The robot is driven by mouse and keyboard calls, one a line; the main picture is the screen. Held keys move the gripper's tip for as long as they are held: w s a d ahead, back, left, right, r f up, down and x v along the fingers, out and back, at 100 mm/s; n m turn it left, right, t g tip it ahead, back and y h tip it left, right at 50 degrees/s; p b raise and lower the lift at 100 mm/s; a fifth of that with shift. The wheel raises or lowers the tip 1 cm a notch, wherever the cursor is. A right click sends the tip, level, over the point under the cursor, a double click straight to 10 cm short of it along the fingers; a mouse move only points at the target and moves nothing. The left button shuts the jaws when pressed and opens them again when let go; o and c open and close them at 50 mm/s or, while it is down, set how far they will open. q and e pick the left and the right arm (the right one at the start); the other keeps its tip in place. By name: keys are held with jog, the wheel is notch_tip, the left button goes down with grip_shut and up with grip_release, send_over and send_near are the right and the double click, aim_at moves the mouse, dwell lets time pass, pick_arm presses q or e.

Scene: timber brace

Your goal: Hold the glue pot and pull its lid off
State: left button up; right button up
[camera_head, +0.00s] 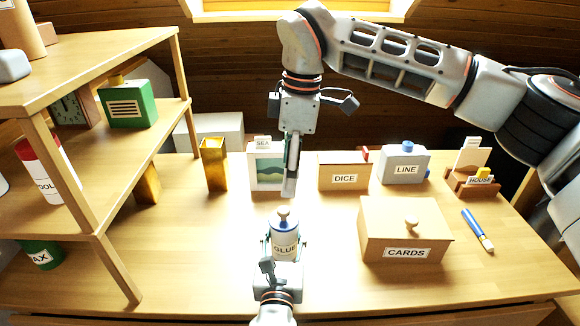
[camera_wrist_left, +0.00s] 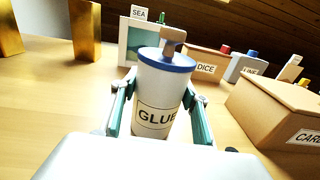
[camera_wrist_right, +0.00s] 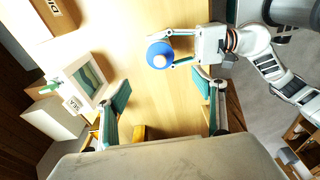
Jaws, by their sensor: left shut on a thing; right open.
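The white glue pot (camera_head: 285,249), labelled GLUE, stands upright on the table with its blue lid (camera_head: 282,222) and pale knob on top. My left gripper (camera_head: 284,240) is shut around the pot's body, with a finger on each side. The left wrist view shows the pot (camera_wrist_left: 160,95) between the teal pads, with the lid (camera_wrist_left: 165,60) seated above them. My right gripper (camera_head: 290,185) points down above and slightly behind the lid. In the right wrist view its fingers (camera_wrist_right: 160,88) are wide apart and empty, and the blue lid (camera_wrist_right: 157,55) lies beyond them.
Behind are a SEA picture (camera_head: 268,170), a DICE box (camera_head: 343,172) and a grey LINE box (camera_head: 405,168). A wooden shelf (camera_head: 110,175) stands left.

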aim_at(284, 209)
jog(key=shift+m, duration=0.9)
jog(key=f, duration=0.4)
jog(key=a+f, duration=0.1)
jog(key=f, duration=0.6)
jog(key=shift+w+a+f, duration=0.15)
jog(key=shift+f, duration=0.15)
grip_shut()
jog(key=shift+r, duration=0.1)
jog(key=shift+r, duration=1.05)
jog(key=shift+r, duration=0.1)
